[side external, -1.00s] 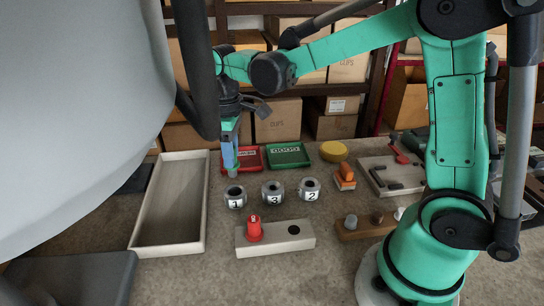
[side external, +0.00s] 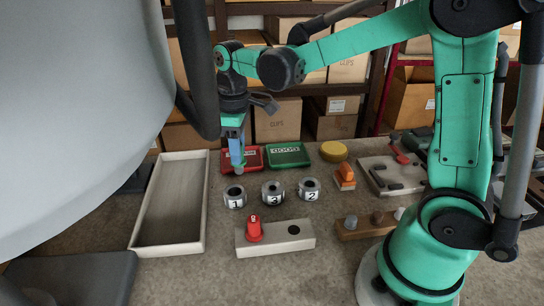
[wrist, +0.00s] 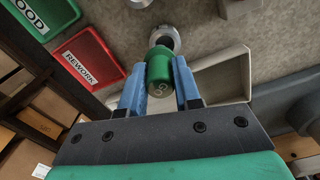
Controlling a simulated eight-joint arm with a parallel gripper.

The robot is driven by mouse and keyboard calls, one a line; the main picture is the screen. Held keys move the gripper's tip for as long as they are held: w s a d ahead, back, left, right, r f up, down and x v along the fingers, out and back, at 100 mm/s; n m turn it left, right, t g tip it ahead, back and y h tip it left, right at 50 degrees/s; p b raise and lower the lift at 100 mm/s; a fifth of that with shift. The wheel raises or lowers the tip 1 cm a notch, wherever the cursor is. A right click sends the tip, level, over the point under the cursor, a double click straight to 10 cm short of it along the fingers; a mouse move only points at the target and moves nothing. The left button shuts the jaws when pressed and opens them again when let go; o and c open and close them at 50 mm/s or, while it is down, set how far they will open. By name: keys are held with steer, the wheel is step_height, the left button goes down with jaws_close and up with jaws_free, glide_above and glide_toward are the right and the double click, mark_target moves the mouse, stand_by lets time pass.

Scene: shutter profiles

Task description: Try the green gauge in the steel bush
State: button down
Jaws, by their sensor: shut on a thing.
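My gripper (wrist: 160,88) is shut on the green gauge (wrist: 159,68), a green cylinder with a small mark on its end, held between the blue fingers. In the side view my gripper (side external: 236,158) is above and behind the bushes. Three grey metal bushes stand in a row, labelled 1 (side external: 234,197), 3 (side external: 272,191) and 2 (side external: 309,190). I cannot tell which is the steel one. In the wrist view a bush (wrist: 167,35) shows just beyond the gauge, partly covered by it. The gauge appears above the bushes and outside any bore.
A red REWORK tray (side external: 252,167) and a green GOOD tray (side external: 288,163) lie behind the bushes. A long pale tray (side external: 203,205) stands left. A pale block (side external: 273,246) in front holds a red gauge (side external: 254,232) beside an empty hole. A yellow disc (side external: 333,151) lies behind right.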

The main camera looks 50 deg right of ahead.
steer(key=s+d+r, duration=0.1)
steer(key=s+d, duration=0.3)
steer(key=shift+s+d+r, duration=0.15)
steer(key=shift+s+d, duration=0.15)
steer(key=shift+s, duration=0.1)
steer(key=shift+f, duration=2.75)
steer(key=shift+f, duration=0.3)
steer(key=shift+r, duration=0.15)
step_height(320, 180, up, 7)
stand_by(0.7)
